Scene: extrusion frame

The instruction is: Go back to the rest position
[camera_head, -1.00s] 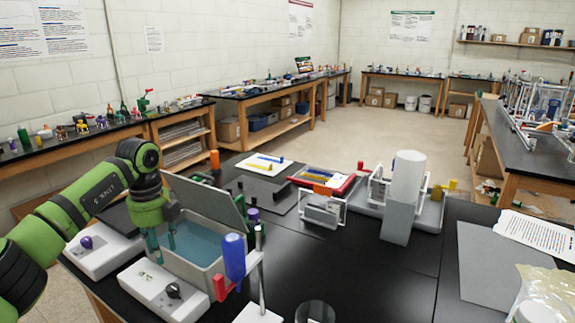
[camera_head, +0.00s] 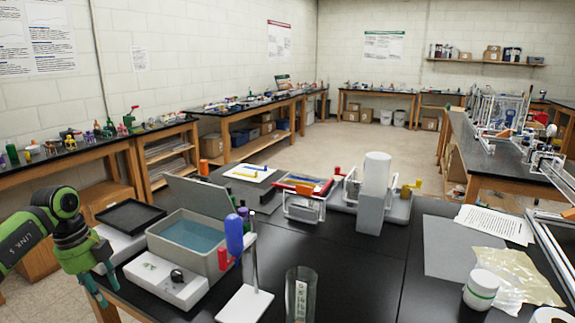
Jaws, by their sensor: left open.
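My left gripper (camera_head: 101,291) is at the lower left, at the end of my green and black arm. Its teal fingers point down, apart and empty, beside the left front edge of the black table. It is left of the white box with a black knob (camera_head: 168,282) and of the open grey bath (camera_head: 190,237) holding blue liquid. My right gripper is not in view.
A stand with a blue and red clamp (camera_head: 234,236) rises right of the bath. A clear glass cylinder (camera_head: 300,293) stands at the front. A black tray (camera_head: 129,216) sits behind my gripper. The middle of the black table (camera_head: 330,262) is clear.

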